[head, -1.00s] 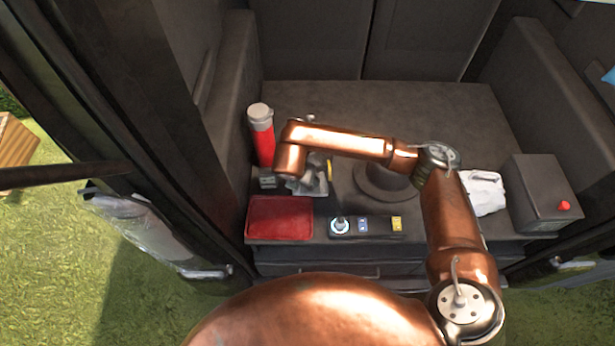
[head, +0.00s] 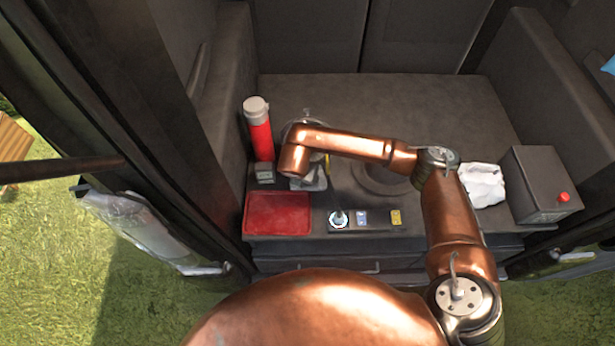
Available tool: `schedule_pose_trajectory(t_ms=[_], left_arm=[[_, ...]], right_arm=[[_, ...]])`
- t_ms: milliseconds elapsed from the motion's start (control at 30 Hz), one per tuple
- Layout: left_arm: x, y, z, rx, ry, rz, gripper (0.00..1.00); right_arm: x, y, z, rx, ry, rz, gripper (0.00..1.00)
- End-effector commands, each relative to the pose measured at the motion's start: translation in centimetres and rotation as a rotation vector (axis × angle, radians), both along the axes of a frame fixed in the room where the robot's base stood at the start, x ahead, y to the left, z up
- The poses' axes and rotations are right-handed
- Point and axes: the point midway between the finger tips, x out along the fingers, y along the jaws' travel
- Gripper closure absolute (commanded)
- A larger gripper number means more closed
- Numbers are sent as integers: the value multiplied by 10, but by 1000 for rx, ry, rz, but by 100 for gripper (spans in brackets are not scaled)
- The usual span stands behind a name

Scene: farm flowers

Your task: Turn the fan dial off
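A small round dial (head: 338,219) with a pale face and an upright knob sits at the left end of a dark control panel (head: 376,228) on the front edge of the dark shelf. I cannot tell its setting. My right arm reaches in from the right, and its grey gripper (head: 312,182) hangs just behind the dial and a little to its left, apart from it. The wrist partly hides the gripper, so its opening is unclear. My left gripper is not in view.
A red tray (head: 278,214) lies left of the panel. A red flask with a grey cap (head: 258,128) stands behind it. A white crumpled cloth (head: 483,185) and a dark box with a red button (head: 541,186) are at the right. A dark round base (head: 372,180) lies under my forearm.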

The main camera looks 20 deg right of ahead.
Motion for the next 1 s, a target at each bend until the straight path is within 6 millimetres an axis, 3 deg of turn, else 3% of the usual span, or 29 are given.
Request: schedule_pose_trajectory(t_ms=[167, 367, 667, 1000], left_arm=[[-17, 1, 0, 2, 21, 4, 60], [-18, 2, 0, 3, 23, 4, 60], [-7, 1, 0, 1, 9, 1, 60], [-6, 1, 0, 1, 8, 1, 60]], right_arm=[[0, 0, 0, 0, 0, 0, 86], [0, 0, 0, 0, 0, 0, 100], [0, -1, 0, -1, 0, 33, 100], [-1, -3, 0, 0, -1, 244, 100]])
